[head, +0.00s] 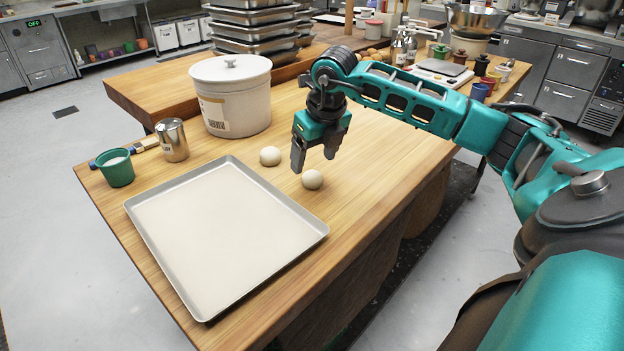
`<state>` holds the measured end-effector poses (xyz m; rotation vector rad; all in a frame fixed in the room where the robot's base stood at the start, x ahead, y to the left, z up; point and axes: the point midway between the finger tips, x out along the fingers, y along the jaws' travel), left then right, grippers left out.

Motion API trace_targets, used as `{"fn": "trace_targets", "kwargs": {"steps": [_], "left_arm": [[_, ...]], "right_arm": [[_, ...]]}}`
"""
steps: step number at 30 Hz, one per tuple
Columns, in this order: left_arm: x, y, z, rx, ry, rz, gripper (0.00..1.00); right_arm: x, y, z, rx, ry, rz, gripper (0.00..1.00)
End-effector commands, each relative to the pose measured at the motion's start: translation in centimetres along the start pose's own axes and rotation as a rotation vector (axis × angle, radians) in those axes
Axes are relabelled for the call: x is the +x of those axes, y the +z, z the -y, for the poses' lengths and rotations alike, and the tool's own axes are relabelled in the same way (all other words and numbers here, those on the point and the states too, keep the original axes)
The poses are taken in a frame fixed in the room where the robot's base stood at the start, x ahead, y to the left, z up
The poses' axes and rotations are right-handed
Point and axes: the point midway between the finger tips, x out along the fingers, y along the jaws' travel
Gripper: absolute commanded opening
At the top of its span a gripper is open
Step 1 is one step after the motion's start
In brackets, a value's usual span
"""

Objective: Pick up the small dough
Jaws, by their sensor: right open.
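Two small pale dough balls lie on the wooden table. The other dough ball (270,156) lies to the left of the gripper, near the tray's far edge. My right gripper (313,160) points down above the table with its jaws apart and nothing between them. It appears to be above the dough balls; the exact height is hard to tell. My left gripper is out of view.
A lined metal tray (222,232) fills the table's near left. A lidded white tub (232,98), a metal shaker (172,140) and a green cup (115,167) stand behind it. Stacked metal pans (255,28) sit further back. Bare wood lies right of the dough balls.

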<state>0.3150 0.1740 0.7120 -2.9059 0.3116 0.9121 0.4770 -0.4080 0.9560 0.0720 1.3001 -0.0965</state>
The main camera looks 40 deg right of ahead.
Motion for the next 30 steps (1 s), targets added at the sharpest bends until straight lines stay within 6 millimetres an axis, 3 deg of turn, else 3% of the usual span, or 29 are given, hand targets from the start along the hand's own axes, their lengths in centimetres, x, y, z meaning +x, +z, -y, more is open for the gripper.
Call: {"fn": "trace_targets", "kwargs": {"steps": [12, 20, 30], "left_arm": [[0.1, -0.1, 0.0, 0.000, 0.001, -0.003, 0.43], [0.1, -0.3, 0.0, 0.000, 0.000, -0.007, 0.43], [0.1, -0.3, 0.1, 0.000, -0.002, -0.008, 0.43]], "right_arm": [[5.0, -0.5, 0.4, 0.000, 0.002, 0.001, 0.75], [5.3, -0.5, 0.4, -0.002, 0.001, 0.001, 0.75], [5.3, -0.5, 0.4, -0.001, 0.001, 0.002, 0.45]]}}
